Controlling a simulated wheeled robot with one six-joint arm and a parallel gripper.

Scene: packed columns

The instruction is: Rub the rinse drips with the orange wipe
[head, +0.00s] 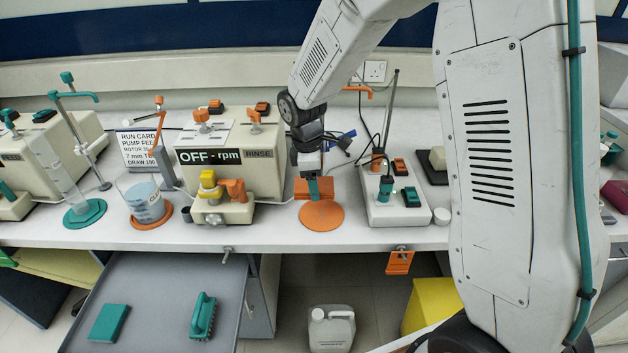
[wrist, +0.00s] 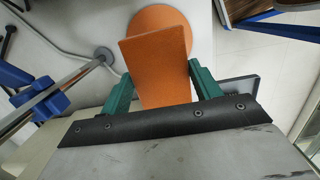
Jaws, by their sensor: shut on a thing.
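My gripper (head: 313,195) is above the white bench, to the right of the pump labelled RINSE (head: 268,176). Its green fingers are shut on the orange wipe (head: 300,188), a flat block. In the wrist view the wipe (wrist: 157,62) sits between the two fingers (wrist: 160,92) and extends beyond them. An orange round disc (head: 322,217) lies on the bench below the gripper; it shows past the wipe in the wrist view (wrist: 172,18). Whether the wipe touches the disc or bench, I cannot tell. I cannot make out any drips in either view.
A beaker of liquid (head: 145,205) stands on an orange disc at left, beside a cylinder (head: 68,185) on a green base. A white box with switches (head: 392,205) stands close on the right. An open grey drawer (head: 150,290) below holds a green brush (head: 202,316) and a green block (head: 109,322).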

